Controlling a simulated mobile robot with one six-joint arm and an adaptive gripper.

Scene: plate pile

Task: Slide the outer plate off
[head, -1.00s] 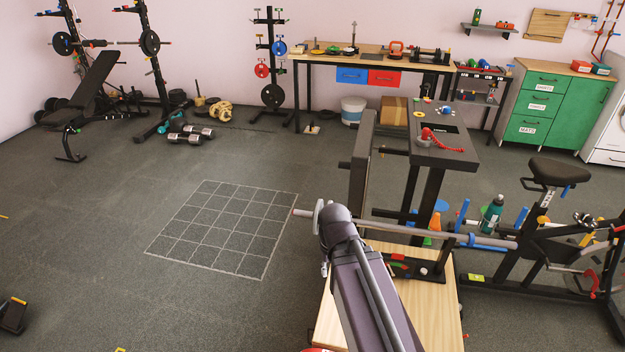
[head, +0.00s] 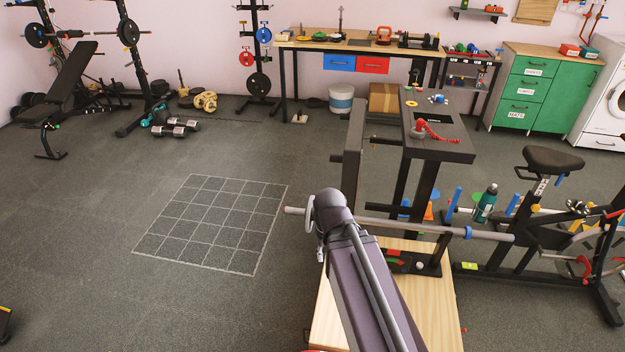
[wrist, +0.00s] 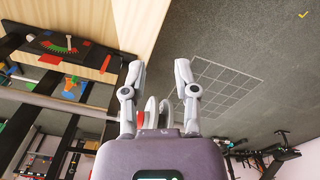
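A long grey bar (head: 400,228) runs across the head view, its free end at the left. A pale grey plate (head: 311,214) stands edge-on near that end, with my wrist beside it. In the wrist view two pale discs show on the bar, the outer plate (wrist: 165,112) at the right and another plate (wrist: 150,112) close beside it. My gripper (wrist: 159,68) is open, with one finger on each side of the discs. Whether a finger touches a disc cannot be told.
A wooden platform (head: 334,306) stands below the bar, with a dark upright pad (head: 354,150) and dark table (head: 445,150) behind. An exercise bike (head: 553,160) is at the right. A white grid (head: 215,222) marks clear floor left of the bar end.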

